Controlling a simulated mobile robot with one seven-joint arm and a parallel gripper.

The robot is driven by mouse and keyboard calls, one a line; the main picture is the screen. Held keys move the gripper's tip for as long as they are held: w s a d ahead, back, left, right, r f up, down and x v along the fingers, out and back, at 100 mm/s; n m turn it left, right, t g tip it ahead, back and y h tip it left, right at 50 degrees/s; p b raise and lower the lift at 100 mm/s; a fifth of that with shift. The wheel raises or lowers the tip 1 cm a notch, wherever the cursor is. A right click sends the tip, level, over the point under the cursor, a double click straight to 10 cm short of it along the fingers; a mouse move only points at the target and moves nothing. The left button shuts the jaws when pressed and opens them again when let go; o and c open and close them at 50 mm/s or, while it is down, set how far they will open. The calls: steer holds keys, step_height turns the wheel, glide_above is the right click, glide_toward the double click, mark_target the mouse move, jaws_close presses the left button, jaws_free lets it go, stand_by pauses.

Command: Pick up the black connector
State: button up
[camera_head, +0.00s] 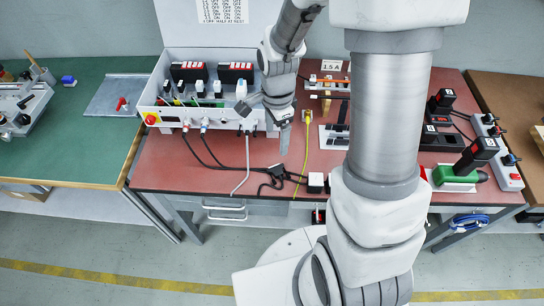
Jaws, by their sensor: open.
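My gripper (284,142) points down over the red-brown table, just in front of the grey control box and right of its sockets. I see no object between its fingers. A small black connector (277,171) with black cable lies on the table below my gripper, near the front edge. My gripper appears above and apart from it. Its exact shape is too small to tell. Other black plugs sit in the control box (174,117), so I cannot be sure which one is the named connector.
Black, grey and yellow cables cross the table (165,165) near the connector. A small white-and-black block (316,182) lies to the right. My arm hides part of the table. Black tools and a green-based device (455,179) stand at right. A green table (75,145) is at left.

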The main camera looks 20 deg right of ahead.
steer(key=b, duration=0.1)
glide_above(277, 169)
steer(key=f, duration=1)
steer(key=shift+s+a+f, duration=0.15)
steer(key=shift+s+a, duration=0.1)
steer(key=shift+w+d+f+b, duration=0.1)
steer(key=shift+f+b, duration=0.15)
steer(key=shift+f, duration=1.15)
steer(key=shift+w+d+f+b, duration=0.1)
steer(key=shift+f+b, duration=0.1)
steer(key=shift+f, duration=1.15)
jaws_close()
